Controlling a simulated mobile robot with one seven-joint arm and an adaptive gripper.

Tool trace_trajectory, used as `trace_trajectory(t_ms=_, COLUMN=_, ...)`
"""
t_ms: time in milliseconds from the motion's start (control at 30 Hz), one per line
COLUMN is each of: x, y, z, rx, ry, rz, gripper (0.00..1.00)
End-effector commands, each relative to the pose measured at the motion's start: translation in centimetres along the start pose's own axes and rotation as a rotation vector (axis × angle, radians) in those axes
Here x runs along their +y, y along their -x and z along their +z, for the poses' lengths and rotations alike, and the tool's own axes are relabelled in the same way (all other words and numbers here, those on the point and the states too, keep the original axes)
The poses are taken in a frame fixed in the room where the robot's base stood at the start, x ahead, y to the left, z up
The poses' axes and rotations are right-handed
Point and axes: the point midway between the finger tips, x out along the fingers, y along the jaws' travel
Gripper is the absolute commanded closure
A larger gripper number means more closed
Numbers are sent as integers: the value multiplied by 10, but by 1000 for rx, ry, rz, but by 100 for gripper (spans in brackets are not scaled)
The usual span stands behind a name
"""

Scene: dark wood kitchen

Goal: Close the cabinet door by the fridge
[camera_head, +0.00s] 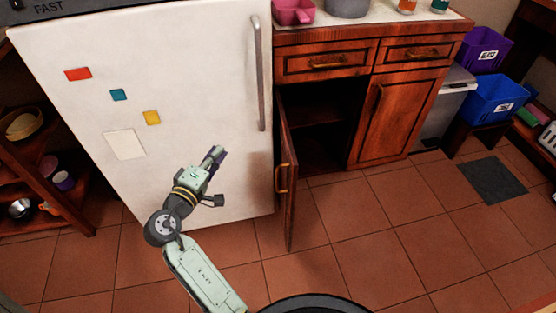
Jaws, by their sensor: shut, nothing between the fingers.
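The white fridge (190,90) stands at the left, with a long grey handle on its right side. Right of it is the wooden cabinet. Its left door (286,190) is swung wide open, seen almost edge-on beside the fridge's front, with a brass handle (281,178) on it. The cabinet's inside (325,120) shows dark, with a shelf. My gripper (216,155) is shut and empty in front of the fridge, left of the open door and apart from it.
The cabinet's right door (400,118) is closed, as are the two drawers (325,62) above. A grey bin (445,100), purple and blue crates (495,98) stand at the right. An open shelf (40,150) is at the far left. The tiled floor (400,220) right of the open door is clear.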

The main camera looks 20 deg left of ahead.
Motion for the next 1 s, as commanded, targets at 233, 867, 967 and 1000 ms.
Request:
trace_trajectory(t_ms=233, x=-33, y=19, z=80, rx=-263, ry=263, rz=90, gripper=100)
trace_trajectory(t_ms=867, x=-16, y=-80, z=112, rx=-280, ry=273, rz=97, gripper=100)
trace_trajectory(t_ms=967, x=-11, y=-85, z=126, rx=-279, ry=274, rz=96, gripper=100)
trace_trajectory(t_ms=1000, x=-10, y=-87, z=130, rx=-277, ry=273, rz=97, gripper=100)
